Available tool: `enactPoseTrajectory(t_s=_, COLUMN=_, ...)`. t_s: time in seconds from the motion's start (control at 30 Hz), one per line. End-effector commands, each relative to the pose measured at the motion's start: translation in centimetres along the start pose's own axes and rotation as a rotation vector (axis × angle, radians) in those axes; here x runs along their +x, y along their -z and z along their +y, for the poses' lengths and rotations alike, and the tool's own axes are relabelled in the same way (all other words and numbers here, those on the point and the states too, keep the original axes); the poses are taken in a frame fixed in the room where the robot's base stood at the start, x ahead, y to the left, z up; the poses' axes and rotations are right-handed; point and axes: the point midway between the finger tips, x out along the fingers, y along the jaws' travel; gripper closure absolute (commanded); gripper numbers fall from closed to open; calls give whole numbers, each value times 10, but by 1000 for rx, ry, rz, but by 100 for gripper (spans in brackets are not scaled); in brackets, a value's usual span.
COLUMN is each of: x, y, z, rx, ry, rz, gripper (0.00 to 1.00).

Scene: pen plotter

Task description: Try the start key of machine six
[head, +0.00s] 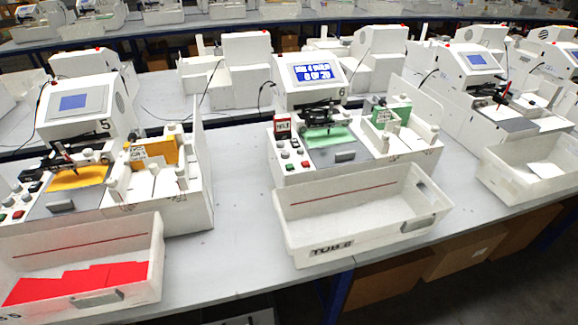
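Machine six (350,160) is a white pen plotter in the middle, with "6" beside its raised screen (317,74). The lit blue screen shows white text; the lower line seems to read "8 OF 20". A key panel (291,157) with several small round and square keys is at its front left. Its keys are too small to tell which is the start key. A red and white tag (283,126) stands behind the panel, perhaps reading "HOLD". A green sheet (330,137) lies under the pen carriage. My gripper is not in view.
An empty white tub marked "TUB 6" (331,249) stands before machine six. Machine five (75,105) is at left, with red cards in its tub (158,262). Another plotter (480,75) is at right. Bare table (235,190) lies between machines five and six.

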Motion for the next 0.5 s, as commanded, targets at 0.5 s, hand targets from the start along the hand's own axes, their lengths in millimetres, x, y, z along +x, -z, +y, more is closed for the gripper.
enactPoseTrajectory(t_s=0.5, x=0, y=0, z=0, rx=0, ry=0, rz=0, gripper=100)
